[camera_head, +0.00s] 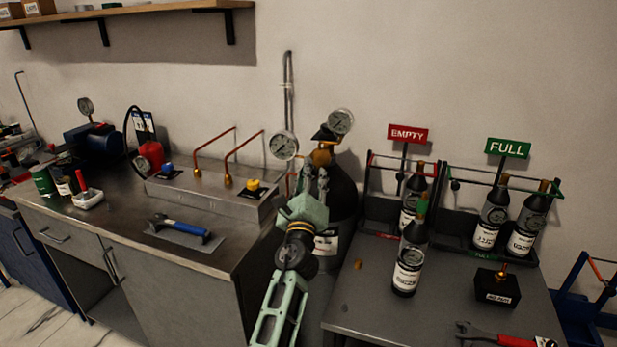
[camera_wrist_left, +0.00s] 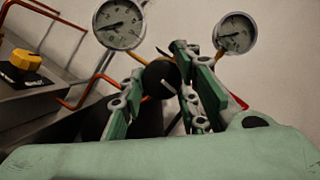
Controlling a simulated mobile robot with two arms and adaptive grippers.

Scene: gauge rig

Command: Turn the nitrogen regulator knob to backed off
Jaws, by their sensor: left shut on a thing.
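The nitrogen regulator knob (camera_wrist_left: 161,77) is black with a pale pointer mark and sits between the fingers in the left wrist view. My left gripper (camera_wrist_left: 155,90) has a green finger on each side of it and is shut on it. In the head view my left gripper (camera_head: 316,180) reaches up to the regulator and hides the knob. The brass regulator body (camera_head: 322,155) sits on top of the dark nitrogen cylinder (camera_head: 344,190). Two round gauges flank it, the left gauge (camera_head: 284,145) and the right gauge (camera_head: 341,121). My right gripper is not in view.
A steel bench (camera_head: 120,220) with red pipes and a yellow knob (camera_head: 253,185) stands left. On the right, a grey table (camera_head: 430,315) holds racks of bottles under EMPTY (camera_head: 408,134) and FULL (camera_head: 508,147) signs. A lone bottle (camera_head: 409,260) stands at the table's left part.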

